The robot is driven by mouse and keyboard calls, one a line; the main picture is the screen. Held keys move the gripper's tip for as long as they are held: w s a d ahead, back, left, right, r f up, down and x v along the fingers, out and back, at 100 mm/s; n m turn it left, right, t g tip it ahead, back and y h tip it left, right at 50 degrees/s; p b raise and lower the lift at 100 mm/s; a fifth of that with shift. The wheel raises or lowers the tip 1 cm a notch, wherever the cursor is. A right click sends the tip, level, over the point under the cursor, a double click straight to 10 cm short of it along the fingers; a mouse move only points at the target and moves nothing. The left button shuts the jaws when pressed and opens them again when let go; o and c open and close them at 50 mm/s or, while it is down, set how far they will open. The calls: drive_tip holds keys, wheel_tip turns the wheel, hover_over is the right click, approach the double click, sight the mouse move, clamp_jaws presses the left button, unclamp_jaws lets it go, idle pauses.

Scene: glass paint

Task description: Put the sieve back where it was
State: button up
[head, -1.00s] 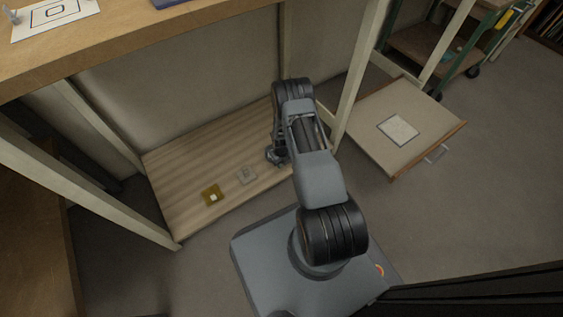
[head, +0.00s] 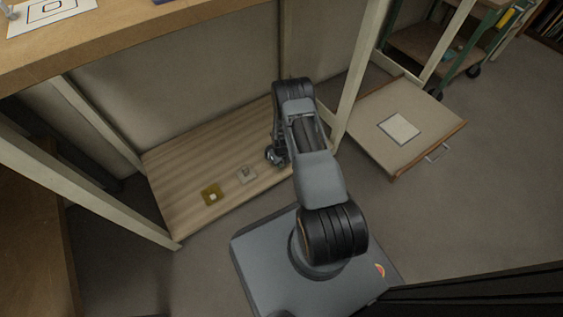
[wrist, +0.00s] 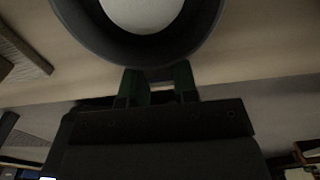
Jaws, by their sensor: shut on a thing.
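In the wrist view, the sieve shows as a dark round rim (wrist: 133,57) around a white disc, cut off by the top edge. My gripper (wrist: 158,82) has its green fingers closed at the rim's near side and holds it. In the head view, my gripper (head: 275,156) is low over the right part of the ribbed wooden shelf (head: 200,150). My arm hides most of it there, and I cannot make out the sieve in that view. The gap between sieve and shelf cannot be told.
A pale post (head: 357,75) stands to the right. Beyond it an open drawer (head: 368,150) holds a white sheet (head: 399,129). The workbench (head: 150,38) overhangs the shelf.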

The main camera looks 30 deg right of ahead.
drive_tip(key=shift+f, duration=0.25)
drive_tip(key=o, duration=1)
drive_tip(key=shift+r, duration=0.1)
wheel_tip(320, 180, up, 14)
drive_tip(key=p, duration=0.5)
drive_tip(key=shift+f+p, duration=0.2)
drive_tip(key=shift+p, duration=0.1)
